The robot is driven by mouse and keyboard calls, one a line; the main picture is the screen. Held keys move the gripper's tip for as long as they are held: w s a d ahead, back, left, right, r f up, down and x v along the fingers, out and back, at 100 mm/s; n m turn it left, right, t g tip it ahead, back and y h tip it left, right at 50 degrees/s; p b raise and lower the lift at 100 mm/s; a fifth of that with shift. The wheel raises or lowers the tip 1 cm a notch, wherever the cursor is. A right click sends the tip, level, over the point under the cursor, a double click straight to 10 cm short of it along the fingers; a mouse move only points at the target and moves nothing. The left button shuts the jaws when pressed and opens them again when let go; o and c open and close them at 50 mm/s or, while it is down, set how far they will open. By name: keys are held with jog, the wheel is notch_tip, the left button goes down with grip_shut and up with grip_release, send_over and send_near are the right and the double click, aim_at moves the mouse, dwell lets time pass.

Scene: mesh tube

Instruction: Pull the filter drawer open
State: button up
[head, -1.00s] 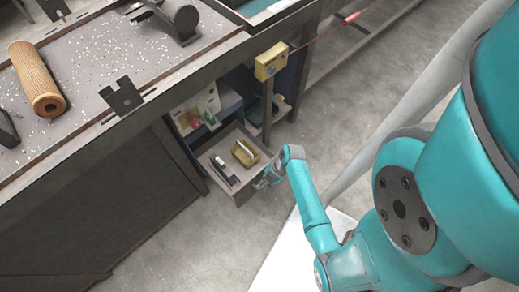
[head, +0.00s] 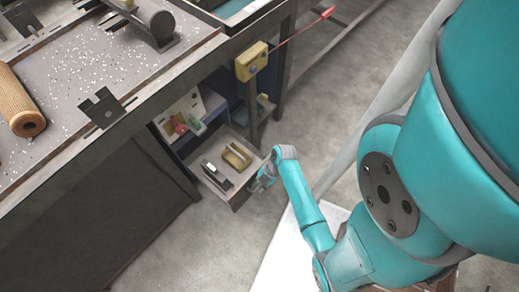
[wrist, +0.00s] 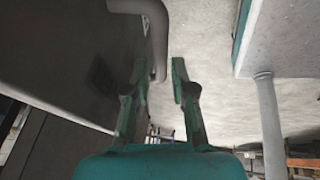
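The filter drawer (head: 240,192) is partly out of the bench in the head view, its open top showing a brass-coloured bracket (head: 237,157) and a dark block (head: 215,174). My gripper (head: 262,180) is at the drawer's front, where its fingers are small and hard to make out. In the wrist view the two teal fingers (wrist: 160,75) stand on either side of the drawer's grey bent handle (wrist: 157,45). They are drawn in around the bar, with only a thin gap visible at the right finger. The drawer's dark front (wrist: 65,50) fills the left of the wrist view.
The bench (head: 75,62) carries a tan mesh tube (head: 18,100) at the left. Open concrete floor (head: 190,245) lies in front of the drawer.

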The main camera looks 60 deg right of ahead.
jog(key=v, duration=1.2)
jog(key=shift+a, duration=0.1)
jog(key=s+a+r+m+t+h, duration=0.1)
jog(key=a+m+h, duration=0.25)
jog(key=a, duration=0.25)
jog(key=s+a+r+m+t+h, duration=0.2)
jog(key=a+m, duration=0.3)
jog(key=s+a+r+m+t, duration=0.2)
jog(key=r+t, duration=0.1)
jog(key=r, duration=0.5)
jog(key=s+a+r+m+t+y, duration=0.1)
jog(key=s+a+r+m+t, duration=0.1)
jog(key=r, duration=0.7)
jog(key=s+a+r+m+t, duration=0.2)
jog(key=a+r+m+t, duration=0.1)
jog(key=r, duration=0.5)
jog(key=shift+r+t+y, duration=0.15)
jog(key=shift+t+y, duration=0.2)
jog(key=shift+t, duration=0.05)
jog(key=shift+a, duration=0.1)
